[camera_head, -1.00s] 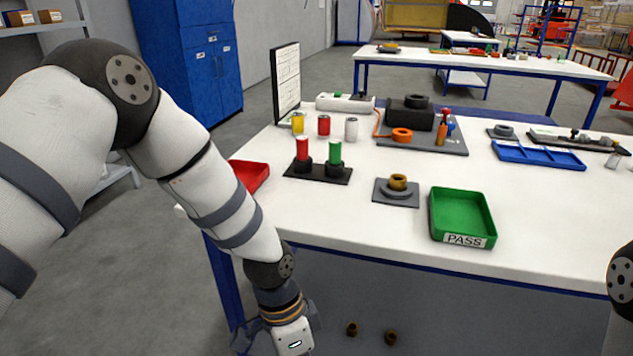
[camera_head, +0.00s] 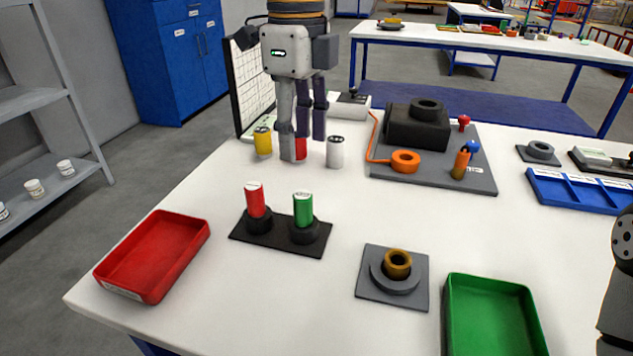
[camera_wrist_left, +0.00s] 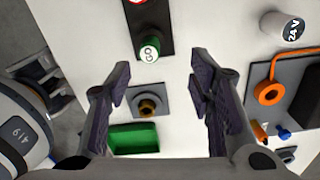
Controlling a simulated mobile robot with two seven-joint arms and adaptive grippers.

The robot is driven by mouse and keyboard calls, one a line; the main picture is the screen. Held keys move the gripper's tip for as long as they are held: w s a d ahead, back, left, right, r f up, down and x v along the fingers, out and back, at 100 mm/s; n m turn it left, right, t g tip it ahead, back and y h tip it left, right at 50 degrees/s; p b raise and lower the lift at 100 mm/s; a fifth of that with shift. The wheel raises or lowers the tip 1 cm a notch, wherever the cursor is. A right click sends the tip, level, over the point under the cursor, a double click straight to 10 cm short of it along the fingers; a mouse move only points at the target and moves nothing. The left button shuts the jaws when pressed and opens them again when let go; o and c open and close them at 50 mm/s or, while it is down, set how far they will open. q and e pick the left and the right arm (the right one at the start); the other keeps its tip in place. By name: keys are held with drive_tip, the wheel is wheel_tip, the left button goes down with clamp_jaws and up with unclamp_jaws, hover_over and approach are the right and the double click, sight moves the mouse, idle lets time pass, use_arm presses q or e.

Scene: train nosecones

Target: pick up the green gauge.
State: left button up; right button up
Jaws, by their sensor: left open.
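The green gauge (camera_head: 303,208) stands upright in the right-hand black socket of a dark stand (camera_head: 277,238), beside a red gauge (camera_head: 255,200). In the left wrist view the green gauge (camera_wrist_left: 149,48) shows its end marked "GO", beyond the fingertips and toward the top. My left gripper (camera_head: 305,147) points down over the back of the table, behind the stand and in front of a red can that it partly hides. Its fingers are apart and empty in the left wrist view (camera_wrist_left: 160,82). My right gripper is out of view.
A yellow can (camera_head: 263,142) and a white can (camera_head: 334,152) stand near the left gripper. A red tray (camera_head: 150,262), a green tray (camera_head: 490,281) and a grey plate with a brass ring (camera_head: 397,262) are nearer. A grey fixture board (camera_head: 470,180) lies right.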

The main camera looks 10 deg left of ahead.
sight(301, 194)
use_arm(q)
drive_tip(key=s+f, duration=0.2)
drive_tip(key=f, duration=0.1)
drive_tip(key=shift+f, duration=0.25)
drive_tip(key=f, duration=0.2)
drive_tip(key=f+b, duration=0.1)
drive_tip(key=f, duration=0.5)
drive_tip(key=shift+d, duration=0.25)
drive_tip(key=shift+w+r, duration=0.1)
drive_tip(key=shift+r, duration=0.05)
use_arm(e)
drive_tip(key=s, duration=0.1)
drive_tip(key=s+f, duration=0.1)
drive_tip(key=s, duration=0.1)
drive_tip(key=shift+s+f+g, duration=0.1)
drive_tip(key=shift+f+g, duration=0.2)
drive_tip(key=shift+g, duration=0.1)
use_arm(q)
clamp_jaws()
